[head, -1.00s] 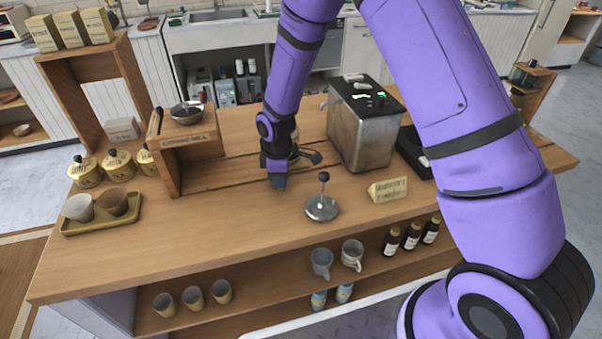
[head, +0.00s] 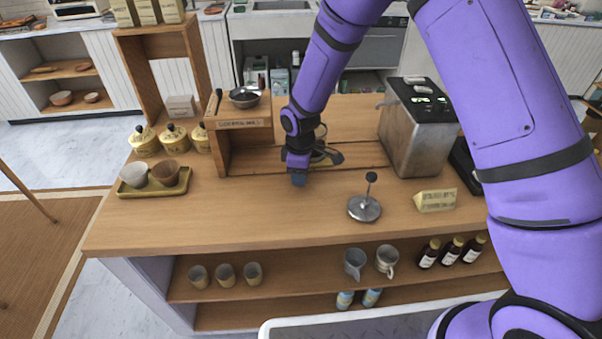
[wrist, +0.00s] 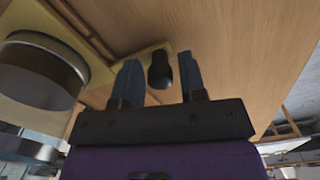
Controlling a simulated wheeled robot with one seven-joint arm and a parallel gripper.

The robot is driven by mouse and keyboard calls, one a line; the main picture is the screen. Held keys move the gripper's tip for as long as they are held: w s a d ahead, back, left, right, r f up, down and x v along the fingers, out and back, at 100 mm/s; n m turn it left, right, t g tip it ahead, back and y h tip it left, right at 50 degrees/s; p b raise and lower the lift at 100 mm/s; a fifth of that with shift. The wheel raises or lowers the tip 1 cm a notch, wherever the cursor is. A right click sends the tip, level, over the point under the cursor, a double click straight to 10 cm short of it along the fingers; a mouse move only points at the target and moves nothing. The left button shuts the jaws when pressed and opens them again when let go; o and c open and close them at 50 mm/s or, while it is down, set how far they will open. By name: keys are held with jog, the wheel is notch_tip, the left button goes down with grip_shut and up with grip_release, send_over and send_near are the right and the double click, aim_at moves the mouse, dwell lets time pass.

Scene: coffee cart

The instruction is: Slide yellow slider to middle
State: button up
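The yellow slider (head: 322,160) lies on the long grooved track in the counter, partly hidden behind my gripper in the head view. In the wrist view its yellow plate (wrist: 86,99) carries a round metal-rimmed cup (wrist: 45,65) at left and a dark upright knob (wrist: 160,72). My gripper (wrist: 160,80) has its two blue fingers apart, one on each side of the knob. I see gaps between knob and fingers, so contact is not clear. In the head view my gripper (head: 299,181) points down at the front edge of the track.
A wooden grinder stand (head: 245,124) borders the track at left, and a steel machine (head: 420,135) stands at right. A metal tamper-like tool (head: 365,208) stands in front to the right. A tray with two cups (head: 155,189) is at left.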

jog(key=shift+o, duration=0.5)
notch_tip(320, 180, up, 10)
jog(key=shift+f, duration=0.1)
jog(key=shift+r, duration=0.45)
